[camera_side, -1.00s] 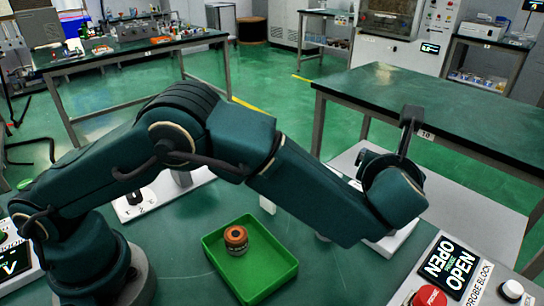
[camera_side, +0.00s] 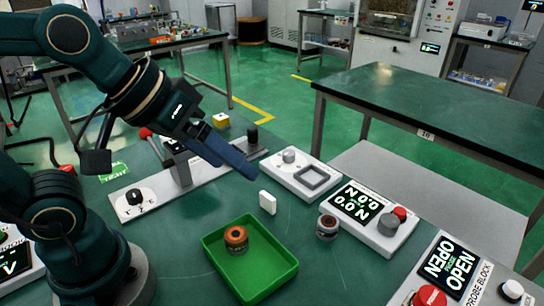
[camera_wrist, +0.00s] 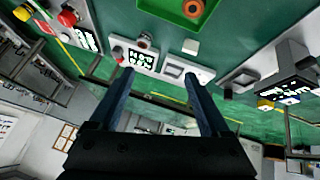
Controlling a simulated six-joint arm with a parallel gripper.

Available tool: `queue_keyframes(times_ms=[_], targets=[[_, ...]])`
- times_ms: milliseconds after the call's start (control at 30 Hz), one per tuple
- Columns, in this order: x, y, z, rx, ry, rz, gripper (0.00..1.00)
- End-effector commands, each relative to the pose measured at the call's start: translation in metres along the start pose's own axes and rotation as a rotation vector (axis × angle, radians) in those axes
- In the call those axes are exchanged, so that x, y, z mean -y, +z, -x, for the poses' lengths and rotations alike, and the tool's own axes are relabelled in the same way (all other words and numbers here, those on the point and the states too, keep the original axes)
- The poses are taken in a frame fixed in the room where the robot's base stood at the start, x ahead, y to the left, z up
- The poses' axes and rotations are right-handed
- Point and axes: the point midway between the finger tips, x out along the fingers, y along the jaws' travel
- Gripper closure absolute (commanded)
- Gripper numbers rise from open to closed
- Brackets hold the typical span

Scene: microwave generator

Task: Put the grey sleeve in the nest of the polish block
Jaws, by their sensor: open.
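A small grey cylinder (camera_side: 388,224), which may be the grey sleeve, stands on a white unit with a lit display (camera_side: 356,203), close to its red button. A white plate (camera_side: 279,172) has a round grey knob and a square recessed frame (camera_side: 313,178); it may be the polish block, but I cannot read its label. The recess looks empty and also shows in the wrist view (camera_wrist: 173,72). My gripper (camera_side: 250,172) is open and empty, in the air to the left of this plate. In the wrist view my gripper (camera_wrist: 160,74) shows its blue fingers wide apart.
A green tray (camera_side: 282,281) holds a copper-ringed part (camera_side: 236,239). A similar part (camera_side: 327,227) stands on the table by the display unit. A probe block (camera_side: 475,282) with a red button is at the lower right.

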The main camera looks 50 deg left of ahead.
Motion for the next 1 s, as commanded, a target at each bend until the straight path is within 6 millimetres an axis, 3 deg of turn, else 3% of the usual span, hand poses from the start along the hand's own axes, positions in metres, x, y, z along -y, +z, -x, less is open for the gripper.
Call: queue_keyframes(times_ms=[133,333,800,1000], targets=[[0.035,0.035,0.005,0.075,-0.116,-0.161,0.16],[0.045,0.047,0.006,0.109,-0.151,-0.216,0.14],[0.045,0.044,0.007,0.093,-0.156,-0.141,0.14],[0.043,0.000,0.013,-0.003,-0.190,0.043,0.14]])
